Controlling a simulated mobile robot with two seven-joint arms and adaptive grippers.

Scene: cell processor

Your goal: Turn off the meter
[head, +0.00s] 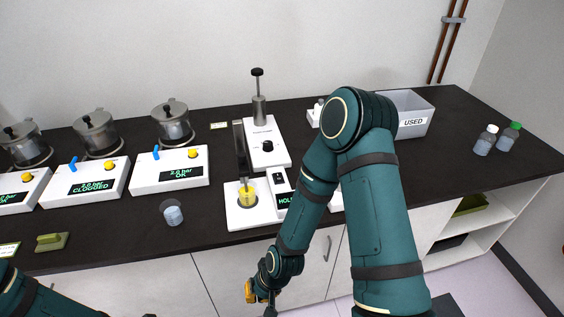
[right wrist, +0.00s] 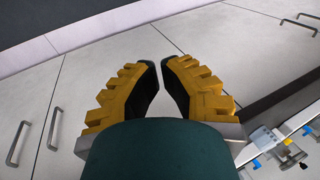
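The meter (head: 282,192) is a small white unit with a dark display whose text begins "HOL". It stands on the counter beside a white stand (head: 266,150) with a black knob and a yellow-filled beaker (head: 247,195). My right arm hides part of the area to its right. My right gripper (head: 258,290) hangs in front of the counter, below its edge and apart from the meter. In the right wrist view its yellow fingers (right wrist: 160,75) are a little apart with nothing between them. My left gripper is out of view; only part of my left arm shows at bottom left.
White pressure units (head: 170,176) with steel pots stand at the left. A cup (head: 172,212) stands near the front edge. A grey "USED" bin (head: 414,123) and two bottles (head: 485,141) stand at the right. Cabinet doors (head: 225,275) lie below the counter.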

